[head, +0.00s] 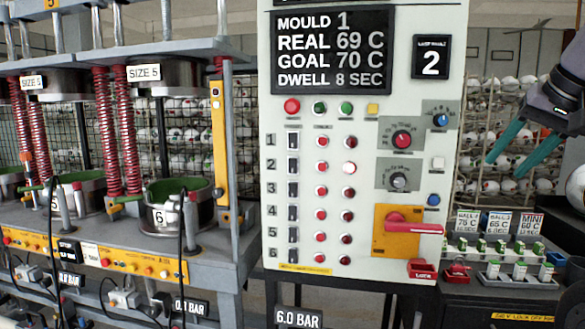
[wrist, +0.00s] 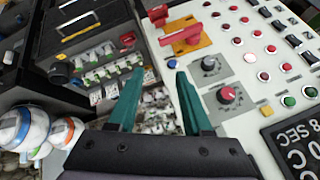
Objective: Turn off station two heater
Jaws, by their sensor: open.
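The white control panel (head: 375,255) faces me in the head view, with numbered rows 1 to 6. Row two has a black rocker switch (head: 293,167), a red button (head: 322,168) and a brightly lit lamp (head: 349,168); the lamps of the other rows look dark red. The lit lamp also shows in the wrist view (wrist: 263,76), with the rocker switch (wrist: 309,57) in its line. My gripper (head: 503,168) is open and empty, right of the panel. In the wrist view its teal fingers (wrist: 158,72) point between the panel and the black console, apart from the switches.
A red handle (head: 412,228) on a yellow plate juts from the panel's lower right. Two knobs (head: 402,139) (head: 398,181) lie right of the rows. A display (head: 333,50) reads mould 1, 69 C. The press (head: 228,150) stands left; a black console (head: 520,300) is lower right.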

